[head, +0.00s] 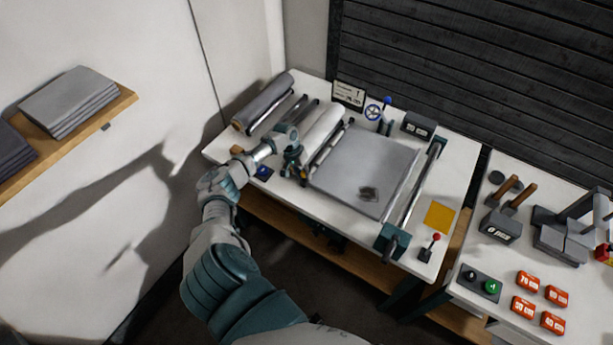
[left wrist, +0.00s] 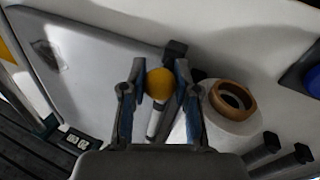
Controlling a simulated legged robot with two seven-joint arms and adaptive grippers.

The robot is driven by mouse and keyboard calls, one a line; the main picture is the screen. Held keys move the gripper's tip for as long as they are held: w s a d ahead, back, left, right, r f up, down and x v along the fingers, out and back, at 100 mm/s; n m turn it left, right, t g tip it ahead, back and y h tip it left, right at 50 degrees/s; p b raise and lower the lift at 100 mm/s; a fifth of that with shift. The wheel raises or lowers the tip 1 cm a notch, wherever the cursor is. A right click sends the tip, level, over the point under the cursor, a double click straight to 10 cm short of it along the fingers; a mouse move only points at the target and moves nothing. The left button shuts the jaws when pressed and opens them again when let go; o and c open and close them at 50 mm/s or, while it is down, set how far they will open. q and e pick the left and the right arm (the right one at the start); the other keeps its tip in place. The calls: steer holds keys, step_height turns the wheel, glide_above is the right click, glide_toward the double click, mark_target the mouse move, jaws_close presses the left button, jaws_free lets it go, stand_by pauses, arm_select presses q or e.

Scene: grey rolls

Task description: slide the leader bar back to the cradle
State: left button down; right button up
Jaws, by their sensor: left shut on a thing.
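My left gripper (head: 291,162) is at the front end of the leader bar (head: 329,146), beside the white roll (head: 322,127). In the left wrist view its fingers (left wrist: 158,92) are shut on a yellow ball knob (left wrist: 160,82) at the end of a pale rod. The bar lies along the left edge of a grey sheet (head: 375,160), which has a dark patch. I cannot tell for certain which part is the cradle. My right gripper is not in view.
A dark grey roll (head: 264,100) lies at the table's left end. A rail (head: 416,190) with a teal block borders the right. A red-knobbed lever (head: 431,246) stands front right.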

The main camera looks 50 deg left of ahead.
arm_select(q)
steer(key=c, duration=0.8)
jaws_free()
steer(key=shift+a, duration=0.2)
steer(key=shift+c, duration=0.2)
steer(key=shift+s+a, duration=0.1)
steer(key=shift+a, duration=0.05)
steer(key=shift+a+f, duration=0.1)
steer(key=shift+a, duration=0.05)
steer(key=shift+a+f, duration=0.1)
steer(key=shift+a, duration=0.15)
steer(key=v, duration=1.1)
steer(key=shift+a+r, duration=0.25)
steer(key=shift+r, duration=0.1)
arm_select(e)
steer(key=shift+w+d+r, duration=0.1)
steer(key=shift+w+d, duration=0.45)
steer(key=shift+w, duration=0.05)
